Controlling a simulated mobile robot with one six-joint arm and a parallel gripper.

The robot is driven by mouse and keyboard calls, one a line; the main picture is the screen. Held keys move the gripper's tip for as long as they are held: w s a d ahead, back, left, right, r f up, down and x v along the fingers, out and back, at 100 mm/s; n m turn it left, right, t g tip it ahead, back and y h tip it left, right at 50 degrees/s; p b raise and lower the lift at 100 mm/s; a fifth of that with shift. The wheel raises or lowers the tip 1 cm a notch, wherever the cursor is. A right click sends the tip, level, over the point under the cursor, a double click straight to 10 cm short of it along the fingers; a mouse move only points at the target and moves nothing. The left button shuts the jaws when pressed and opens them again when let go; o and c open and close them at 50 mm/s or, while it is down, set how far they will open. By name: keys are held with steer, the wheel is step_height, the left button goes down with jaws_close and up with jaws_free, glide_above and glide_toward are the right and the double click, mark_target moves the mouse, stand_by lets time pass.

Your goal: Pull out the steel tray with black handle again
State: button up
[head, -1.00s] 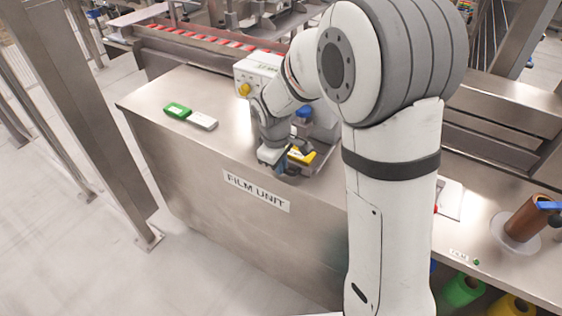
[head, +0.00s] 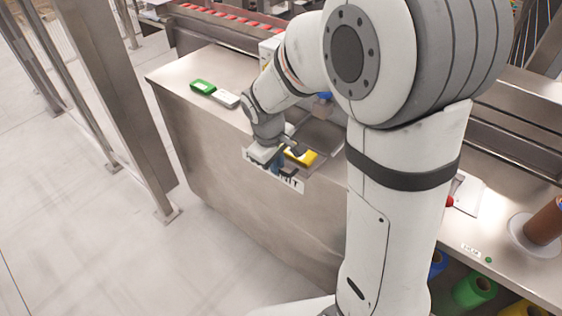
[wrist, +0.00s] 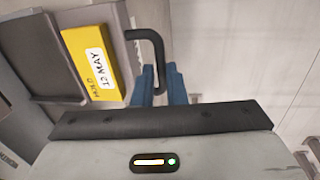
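The black handle (wrist: 156,43) shows in the wrist view as a bent bar. Its free end runs down between my gripper's two blue fingers (wrist: 160,80), which are close together on it. The steel tray (wrist: 121,32) is at the left of that view, with a yellow block marked "12 MAY" (wrist: 92,62) on it. In the head view my gripper (head: 278,164) is at the front edge of the film unit, beside the yellow block (head: 302,156). The handle is mostly hidden there by my gripper, and my arm hides part of the tray.
The steel film unit top (head: 205,66) carries a green box (head: 203,87) and a white box (head: 226,98) at left. A steel post (head: 120,95) stands left of the unit. Floor in front is clear. Green rolls (head: 474,289) lie below the right counter.

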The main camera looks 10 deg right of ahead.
steer(key=o, duration=0.4)
step_height(320, 180, up, 8)
steer(key=a, duration=0.1)
steer(key=shift+s+f, duration=0.15)
steer(key=shift+s, duration=0.25)
stand_by(0.4)
